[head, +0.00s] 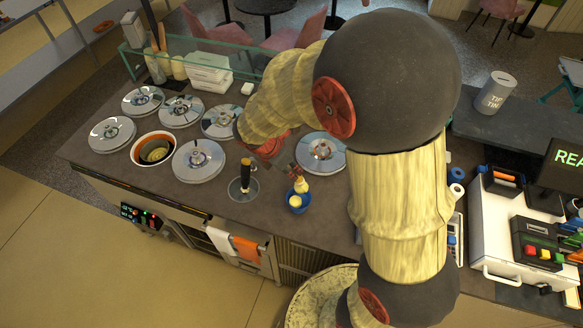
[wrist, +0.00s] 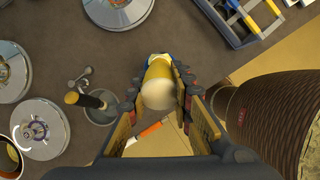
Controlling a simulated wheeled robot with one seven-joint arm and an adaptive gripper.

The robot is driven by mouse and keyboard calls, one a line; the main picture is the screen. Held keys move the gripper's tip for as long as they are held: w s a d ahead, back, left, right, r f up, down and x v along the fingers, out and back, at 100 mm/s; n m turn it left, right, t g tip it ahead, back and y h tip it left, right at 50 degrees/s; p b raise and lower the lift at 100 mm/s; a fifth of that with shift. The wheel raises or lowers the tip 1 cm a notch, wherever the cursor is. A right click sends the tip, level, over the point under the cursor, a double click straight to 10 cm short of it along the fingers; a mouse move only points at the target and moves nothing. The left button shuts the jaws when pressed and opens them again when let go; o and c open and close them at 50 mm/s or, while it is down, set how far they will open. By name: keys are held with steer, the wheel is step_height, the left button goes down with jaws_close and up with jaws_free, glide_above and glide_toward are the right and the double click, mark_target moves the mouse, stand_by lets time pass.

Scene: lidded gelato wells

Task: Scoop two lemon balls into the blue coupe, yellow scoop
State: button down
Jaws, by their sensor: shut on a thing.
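My gripper (wrist: 158,97) is shut on the yellow scoop (wrist: 158,72), whose handle is yellow with a pale rounded end. The scoop (head: 301,185) is above the blue coupe in the head view; its bowl is not clearly visible. The blue coupe (head: 295,208) stands on the counter and a pale yellow ball (head: 295,201) shows in it. In the wrist view only a bit of blue shows beyond the scoop. One well (head: 153,134) at the left is open, with an orange inner wall and a yellowish-brown middle; its flavour is unclear.
Several round metal lids (head: 198,160) cover wells around the open one. A black-handled tool (head: 245,172) stands in a metal holder left of the coupe. A glass guard (head: 205,62) runs along the back. An orange cloth (head: 246,250) hangs in front.

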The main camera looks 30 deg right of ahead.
steer(key=s+a+f+t+h+b, duration=0.1)
steer(key=a+f+h+b, duration=0.5)
steer(key=b, duration=0.7)
steer(key=shift+s+a+f+t+h, duration=0.3)
steer(key=shift+s+a+f+t, duration=0.15)
steer(key=shift+a, duration=0.35)
stand_by(0.8)
step_height(320, 180, up, 6)
steer(key=p, duration=0.5)
steer(key=shift+p, duration=0.3)
steer(key=shift+w+f, duration=0.1)
